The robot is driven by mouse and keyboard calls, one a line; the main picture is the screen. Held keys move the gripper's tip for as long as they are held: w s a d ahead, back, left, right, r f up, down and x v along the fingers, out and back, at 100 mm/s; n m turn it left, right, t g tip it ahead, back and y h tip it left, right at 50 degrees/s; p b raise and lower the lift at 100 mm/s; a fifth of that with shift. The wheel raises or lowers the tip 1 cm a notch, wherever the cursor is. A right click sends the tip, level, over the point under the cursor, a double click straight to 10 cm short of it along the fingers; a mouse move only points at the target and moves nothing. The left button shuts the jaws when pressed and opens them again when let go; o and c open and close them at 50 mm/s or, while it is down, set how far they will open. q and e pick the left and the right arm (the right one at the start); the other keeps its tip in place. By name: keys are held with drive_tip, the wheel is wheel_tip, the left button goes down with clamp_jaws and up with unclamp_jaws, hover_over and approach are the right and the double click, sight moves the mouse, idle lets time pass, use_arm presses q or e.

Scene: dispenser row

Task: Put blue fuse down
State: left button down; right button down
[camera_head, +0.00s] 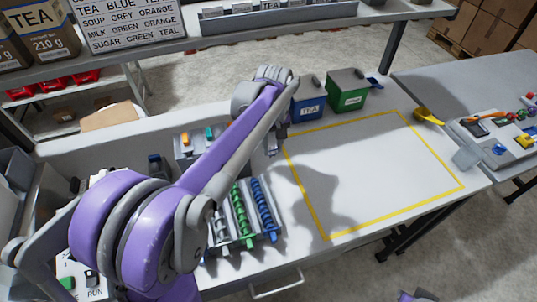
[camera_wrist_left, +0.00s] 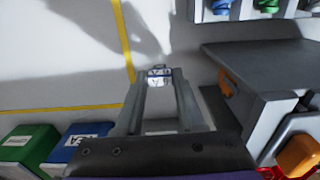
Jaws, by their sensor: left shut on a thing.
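My left gripper (camera_wrist_left: 158,77) is shut on a small pale piece with dark marks, the fuse (camera_wrist_left: 159,72), in the left wrist view. Its blue colour does not show clearly. In the head view the left gripper (camera_head: 279,138) is small and partly hidden by its own arm, and the fuse cannot be made out there. The gripper is over the white worktop, close to the left side of the yellow outlined area (camera_head: 375,165). I cannot tell whether the fuse touches the worktop. My right gripper is not clearly in view.
A blue TEA box (camera_head: 309,110) and a green box (camera_head: 347,98) stand behind the outline. Racks of green and blue coils (camera_head: 254,212) stand left of it. A grey block (camera_wrist_left: 262,75) is beside the gripper. The outlined area is clear.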

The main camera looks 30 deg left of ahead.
sight(273, 154)
use_arm(q)
drive_tip(key=shift+f, duration=2.05)
drive_tip(key=shift+w+f, duration=0.1)
drive_tip(key=c, duration=0.5)
unclamp_jaws()
